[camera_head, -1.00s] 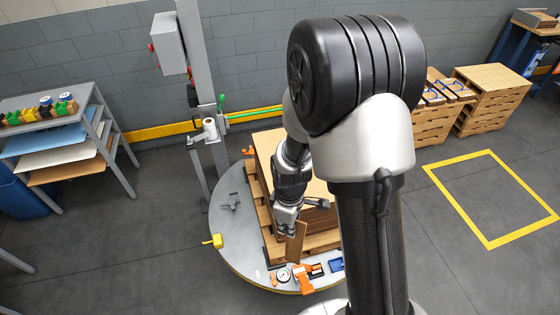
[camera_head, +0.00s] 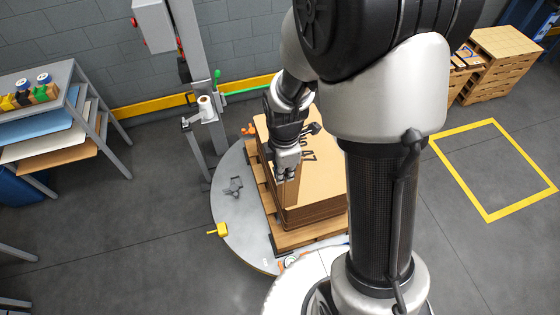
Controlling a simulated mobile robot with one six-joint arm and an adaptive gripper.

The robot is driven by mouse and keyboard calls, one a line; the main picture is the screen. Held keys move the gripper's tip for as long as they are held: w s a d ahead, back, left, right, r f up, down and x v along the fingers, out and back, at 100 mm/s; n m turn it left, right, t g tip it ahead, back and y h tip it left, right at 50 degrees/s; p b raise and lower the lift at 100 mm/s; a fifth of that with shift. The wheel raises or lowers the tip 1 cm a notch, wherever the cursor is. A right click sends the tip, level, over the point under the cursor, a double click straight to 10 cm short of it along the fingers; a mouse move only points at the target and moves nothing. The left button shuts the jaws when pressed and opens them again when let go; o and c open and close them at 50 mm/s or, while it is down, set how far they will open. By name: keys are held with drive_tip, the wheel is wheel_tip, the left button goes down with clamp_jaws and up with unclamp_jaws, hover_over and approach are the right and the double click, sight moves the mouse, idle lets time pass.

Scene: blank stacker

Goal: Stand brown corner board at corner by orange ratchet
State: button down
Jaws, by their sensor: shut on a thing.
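My gripper (camera_head: 287,176) points down over the near left part of the cardboard stack (camera_head: 318,180) and is shut on the brown corner board (camera_head: 289,192). Only a short brown strip of the board shows below the fingers; its lower end is hard to tell from the stack. I cannot tell whether it touches the stack.
The stack sits on a wooden pallet (camera_head: 290,240) on the round grey turntable (camera_head: 228,205). A post with a roll (camera_head: 205,106) stands behind. My arm hides the right side.

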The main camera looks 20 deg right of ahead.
wheel_tip(320, 180, down, 29)
drive_tip(key=b, duration=1.9)
drive_tip(key=shift+s+f, duration=0.2)
drive_tip(key=shift+s, duration=0.05)
idle(1.0)
drive_tip(key=shift+f, duration=0.3)
idle(0.7)
